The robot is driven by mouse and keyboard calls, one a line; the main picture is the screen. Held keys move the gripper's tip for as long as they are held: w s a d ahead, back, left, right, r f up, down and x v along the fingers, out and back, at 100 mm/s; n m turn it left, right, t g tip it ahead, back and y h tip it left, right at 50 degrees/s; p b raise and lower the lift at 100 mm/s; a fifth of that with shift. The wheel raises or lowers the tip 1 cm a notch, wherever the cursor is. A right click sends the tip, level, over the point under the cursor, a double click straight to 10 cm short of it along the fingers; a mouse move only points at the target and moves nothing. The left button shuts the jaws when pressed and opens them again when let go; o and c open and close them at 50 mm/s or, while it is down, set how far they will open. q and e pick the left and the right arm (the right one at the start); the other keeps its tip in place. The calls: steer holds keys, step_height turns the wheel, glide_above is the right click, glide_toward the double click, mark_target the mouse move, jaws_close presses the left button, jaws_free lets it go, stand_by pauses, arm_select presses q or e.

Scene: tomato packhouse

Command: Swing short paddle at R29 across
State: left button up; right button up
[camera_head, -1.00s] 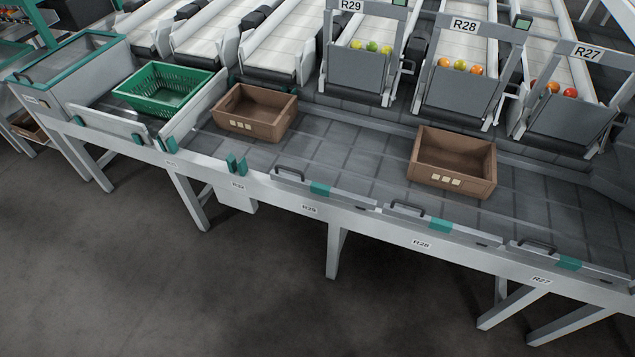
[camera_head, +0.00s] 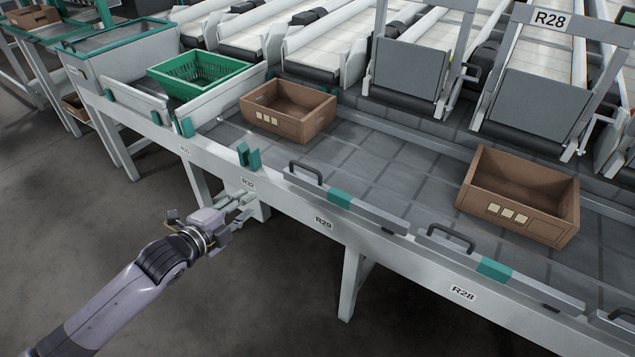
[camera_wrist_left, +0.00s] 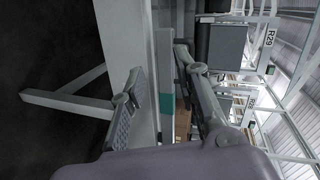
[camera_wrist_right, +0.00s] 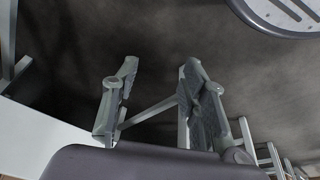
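The short grey paddle at R29 (camera_head: 372,213) lies along the front rail of the conveyor in the head view, with a black handle (camera_head: 305,168) at its left end and a teal block (camera_head: 340,199) on it. The label R29 (camera_head: 323,222) is on the rail below. My left gripper (camera_head: 246,203) is in front of the rail, left of the paddle and apart from the handle. Its fingers are spread and empty in the left wrist view (camera_wrist_left: 160,62). My right gripper (camera_wrist_right: 160,65) is open and empty over the floor; the head view does not show it.
Brown crates stand on the grey conveyor at left (camera_head: 288,112) and right (camera_head: 518,195). A green crate (camera_head: 197,73) stands farther left. A similar R28 handle (camera_head: 450,236) is to the right.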

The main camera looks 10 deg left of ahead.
arm_select(q)
steer(key=d+r+m+h+b, duration=0.1)
steer(key=d+r+m+h, duration=0.15)
steer(key=d+r, duration=0.2)
steer(key=b, duration=0.2)
glide_toward(304, 168)
steer(key=shift+y, duration=0.35)
steer(key=b+x, duration=0.1)
steer(key=x, duration=0.8)
steer(key=shift+w+d+b, duration=0.25)
steer(key=shift+w+b, duration=0.05)
steer(key=shift+b, duration=0.05)
steer(key=shift+w+d+f, duration=0.1)
steer(key=shift+w+d, duration=0.1)
steer(key=shift+w, duration=0.2)
arm_select(e)
steer(key=w+a+r+t+y, duration=0.1)
steer(key=w+a+r+t, duration=0.2)
steer(key=w+r+t, duration=0.4)
steer(key=shift+w+r+y, duration=0.4)
steer(key=shift+w+r, duration=0.05)
steer(key=shift+w, duration=1.85)
arm_select(q)
steer(key=shift+c, duration=0.4)
jaws_close()
arm_select(e)
steer(key=shift+d, duration=0.1)
